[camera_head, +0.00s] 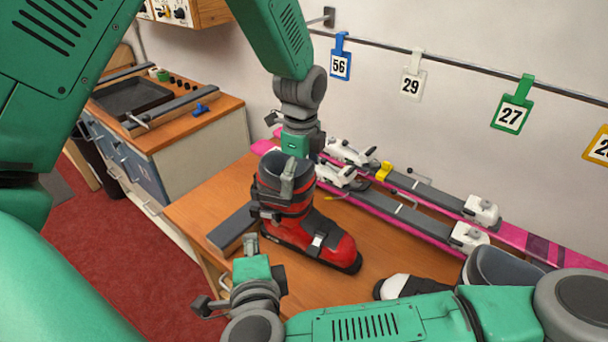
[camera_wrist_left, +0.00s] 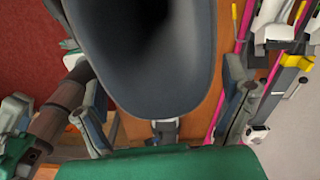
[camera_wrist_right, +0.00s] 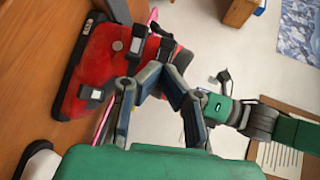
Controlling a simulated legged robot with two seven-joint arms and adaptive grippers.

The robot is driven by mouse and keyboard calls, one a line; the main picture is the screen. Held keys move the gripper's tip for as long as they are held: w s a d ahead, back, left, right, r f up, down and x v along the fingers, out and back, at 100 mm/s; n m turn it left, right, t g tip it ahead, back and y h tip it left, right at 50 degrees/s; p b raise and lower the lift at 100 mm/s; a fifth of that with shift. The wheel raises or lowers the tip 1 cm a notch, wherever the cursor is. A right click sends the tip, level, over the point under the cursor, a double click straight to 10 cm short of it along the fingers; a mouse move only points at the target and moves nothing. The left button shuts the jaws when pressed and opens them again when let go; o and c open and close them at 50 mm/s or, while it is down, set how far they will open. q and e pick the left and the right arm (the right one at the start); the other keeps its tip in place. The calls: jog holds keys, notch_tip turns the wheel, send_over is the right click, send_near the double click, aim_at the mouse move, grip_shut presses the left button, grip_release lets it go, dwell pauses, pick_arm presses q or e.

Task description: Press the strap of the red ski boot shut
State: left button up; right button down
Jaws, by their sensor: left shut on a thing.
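The red ski boot (camera_head: 322,240) stands upright on the wooden table, toe to the right, with a dark cuff band (camera_head: 283,211) and a buckle across its foot. My left gripper (camera_head: 291,172) comes down from above and is shut on its cuff; in the left wrist view a finger lies on each side of the dark cuff opening (camera_wrist_left: 165,60). My right gripper (camera_head: 250,243) is low in front of the boot's heel side, fingertips together and seemingly empty. In the right wrist view (camera_wrist_right: 155,73) its tips overlap the boot's cuff; contact cannot be told. The strap's free end is not clear.
Pink skis with white bindings (camera_head: 352,150) lie behind the boot. A grey block (camera_head: 232,228) lies left of it. A second boot (camera_head: 500,266), white and grey, is at the right, partly behind my right arm. Numbered tags hang on a wall rail (camera_head: 455,61).

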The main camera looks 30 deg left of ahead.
jog(key=shift+v, duration=0.75)
jog(key=shift+d, duration=0.1)
